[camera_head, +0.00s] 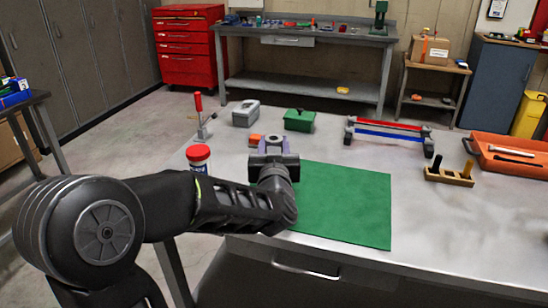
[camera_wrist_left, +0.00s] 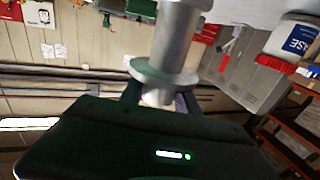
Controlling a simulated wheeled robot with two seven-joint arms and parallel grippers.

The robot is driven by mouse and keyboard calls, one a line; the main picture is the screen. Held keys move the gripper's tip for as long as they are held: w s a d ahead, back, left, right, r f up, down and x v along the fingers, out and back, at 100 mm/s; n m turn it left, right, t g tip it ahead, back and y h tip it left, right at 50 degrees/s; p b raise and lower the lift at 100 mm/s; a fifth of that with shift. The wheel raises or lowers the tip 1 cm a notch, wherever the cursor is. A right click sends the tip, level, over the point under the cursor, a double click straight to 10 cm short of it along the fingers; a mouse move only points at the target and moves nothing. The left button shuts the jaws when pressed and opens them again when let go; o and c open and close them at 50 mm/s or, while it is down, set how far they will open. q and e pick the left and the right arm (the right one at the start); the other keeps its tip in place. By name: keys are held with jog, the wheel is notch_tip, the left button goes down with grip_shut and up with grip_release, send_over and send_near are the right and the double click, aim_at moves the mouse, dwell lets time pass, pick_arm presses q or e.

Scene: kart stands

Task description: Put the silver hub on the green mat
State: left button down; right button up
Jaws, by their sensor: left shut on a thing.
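The silver hub (camera_wrist_left: 178,40), a bare metal cylinder with a wide flange, is held between the fingers of my left gripper (camera_wrist_left: 160,98) in the left wrist view. In the head view my left gripper (camera_head: 272,146) is shut at the far left corner of the green mat (camera_head: 345,205) and points away from me. The hub is mostly hidden there behind my wrist. The mat lies flat and bare on the table, with its left edge covered by my arm. I cannot tell the hub's height above the table. My right gripper is out of view.
A white jar with a red lid (camera_head: 198,158) stands left of my gripper. A small orange item (camera_head: 254,140), a green box (camera_head: 299,120) and a grey box (camera_head: 246,113) sit beyond it. A red-and-blue rail rack (camera_head: 388,132), wooden block (camera_head: 449,176) and orange tray (camera_head: 492,141) stand right.

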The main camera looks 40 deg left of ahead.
pick_arm(q)
jog(key=shift+f+b, duration=0.3)
jog(key=shift+f, duration=1.45)
jog(key=shift+f, duration=0.2)
jog(key=c, duration=0.9)
grip_release()
jog(key=shift+r, duration=0.1)
